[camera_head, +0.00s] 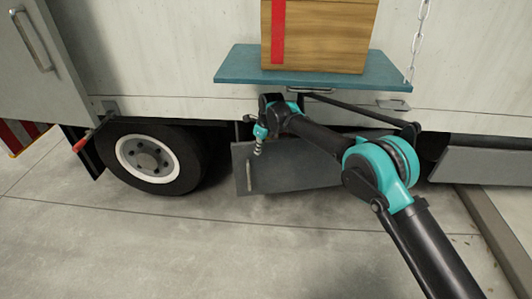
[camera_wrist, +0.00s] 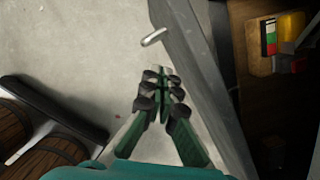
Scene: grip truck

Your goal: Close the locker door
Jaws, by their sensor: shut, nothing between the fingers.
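The locker door (camera_head: 290,177) is a grey panel hanging low under the truck body, right of the wheel, and it stands open. Its handle (camera_head: 249,177) is near the left end. In the wrist view, the door (camera_wrist: 205,85) shows nearly edge-on, with the handle (camera_wrist: 153,37) just beyond my fingertips. My gripper (camera_wrist: 160,76) is shut and empty, on the handle side of the door; I cannot tell whether it touches the panel. In the head view, my gripper (camera_head: 258,148) is in front of the door's upper left part. My arm hides part of the door.
The dark locker interior (camera_wrist: 260,115) holds a wooden box (camera_wrist: 260,40) and a yellow item (camera_wrist: 291,25). A teal shelf (camera_head: 240,66) with a wooden crate (camera_head: 320,35) juts out above my gripper. The truck wheel (camera_head: 150,160) is to the left. The concrete floor in front is clear.

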